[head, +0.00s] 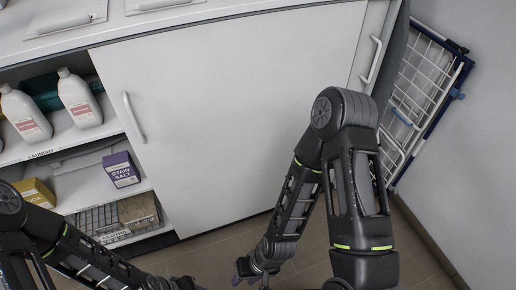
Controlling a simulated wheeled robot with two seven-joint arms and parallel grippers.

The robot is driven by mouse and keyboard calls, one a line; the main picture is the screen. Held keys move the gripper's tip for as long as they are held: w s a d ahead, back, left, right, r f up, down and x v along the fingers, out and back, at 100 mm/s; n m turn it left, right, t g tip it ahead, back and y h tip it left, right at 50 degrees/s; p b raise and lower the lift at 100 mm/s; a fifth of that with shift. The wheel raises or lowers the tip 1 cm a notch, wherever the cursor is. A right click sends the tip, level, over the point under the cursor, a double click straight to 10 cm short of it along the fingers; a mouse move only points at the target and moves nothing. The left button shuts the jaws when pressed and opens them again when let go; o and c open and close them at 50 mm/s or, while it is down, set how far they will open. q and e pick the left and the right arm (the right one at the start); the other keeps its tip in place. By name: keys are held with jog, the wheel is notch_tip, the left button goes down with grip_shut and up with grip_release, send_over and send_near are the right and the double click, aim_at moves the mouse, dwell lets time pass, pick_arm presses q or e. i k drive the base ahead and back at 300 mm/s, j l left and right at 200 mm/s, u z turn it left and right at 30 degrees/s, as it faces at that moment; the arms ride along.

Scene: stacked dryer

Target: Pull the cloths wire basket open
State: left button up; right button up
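A grey wire basket (97,219) sits on the lowest shelf of the open cabinet section at the left, beside a tan box. A small label, too small to read surely, is on the shelf edge below it. My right gripper (251,279) is low in front of the white door, near the bottom edge of the view. Its fingers look apart with nothing between them, and it is well to the right of the basket. My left arm crosses the lower left corner in front of the basket. Its gripper (178,285) is at the bottom edge, largely cut off.
A large white sliding door (230,110) covers the cabinet's middle. White bottles (78,98), a purple stain salt box (121,169) and a yellow box (35,192) stand on the shelves. A folded drying rack (425,95) leans at the right wall. Tiled floor (210,258) lies below.

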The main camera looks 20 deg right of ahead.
aim_at(113, 234)
jog(key=i+j+u, duration=0.1)
jog(key=i+j, duration=0.3)
jog(key=j, duration=0.15)
jog(key=i+j, duration=0.4)
jog(key=j, duration=0.15)
jog(key=k+u, duration=0.05)
